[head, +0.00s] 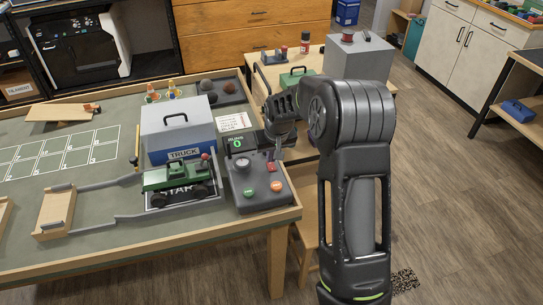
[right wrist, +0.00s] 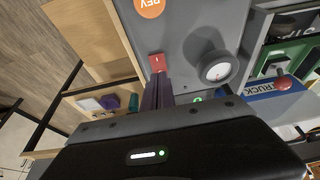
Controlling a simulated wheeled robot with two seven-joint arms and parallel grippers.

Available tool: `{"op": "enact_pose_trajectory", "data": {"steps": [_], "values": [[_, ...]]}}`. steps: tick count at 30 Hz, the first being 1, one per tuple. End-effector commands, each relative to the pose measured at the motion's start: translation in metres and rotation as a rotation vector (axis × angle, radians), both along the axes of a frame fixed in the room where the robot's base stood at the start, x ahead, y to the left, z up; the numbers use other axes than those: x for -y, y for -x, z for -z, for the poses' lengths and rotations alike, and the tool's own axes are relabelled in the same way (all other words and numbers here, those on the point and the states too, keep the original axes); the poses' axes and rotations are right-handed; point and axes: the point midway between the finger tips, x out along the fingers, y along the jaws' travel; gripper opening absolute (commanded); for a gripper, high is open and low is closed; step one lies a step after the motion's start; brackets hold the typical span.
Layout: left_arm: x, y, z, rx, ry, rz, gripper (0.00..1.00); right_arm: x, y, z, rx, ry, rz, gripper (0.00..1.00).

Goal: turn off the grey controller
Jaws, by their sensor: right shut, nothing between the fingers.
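The grey controller (head: 258,199) sits at the right end of the table, with a dial, a green button (head: 249,188) and an orange button (head: 276,186). Its red switch (head: 271,167) also shows in the right wrist view (right wrist: 157,62). A small display on the controller (head: 239,143) glows green. My right gripper (head: 275,153) points down over the controller. In the right wrist view its fingers (right wrist: 157,82) are shut and empty, with their tips right by the red switch. I cannot tell whether they touch it. My left gripper is not in view.
The green truck (head: 177,178) stands left of the controller, in front of a grey-blue box labelled TRUCK (head: 180,136). A grey dial (right wrist: 215,67) rises close beside the fingers. A wooden ramp (head: 58,211) lies at the left.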

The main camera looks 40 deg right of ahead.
Motion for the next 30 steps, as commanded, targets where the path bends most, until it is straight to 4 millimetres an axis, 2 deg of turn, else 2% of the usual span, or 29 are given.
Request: {"op": "enact_pose_trajectory", "data": {"steps": [4, 14, 18, 20, 30], "values": [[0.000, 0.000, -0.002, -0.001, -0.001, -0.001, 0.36, 0.001, -0.001, 0.010, -0.001, 0.000, -0.001, 0.00], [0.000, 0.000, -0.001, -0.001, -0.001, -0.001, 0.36, 0.000, -0.001, 0.011, 0.001, 0.000, 0.000, 0.00], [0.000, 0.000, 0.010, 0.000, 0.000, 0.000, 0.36, 0.001, -0.003, 0.021, 0.000, 0.000, 0.000, 0.00], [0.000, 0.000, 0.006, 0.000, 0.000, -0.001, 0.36, 0.001, -0.003, 0.016, 0.000, 0.001, 0.000, 0.00], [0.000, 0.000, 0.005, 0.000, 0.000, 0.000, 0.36, -0.001, 0.003, 0.018, -0.006, -0.001, 0.000, 0.00]]}}
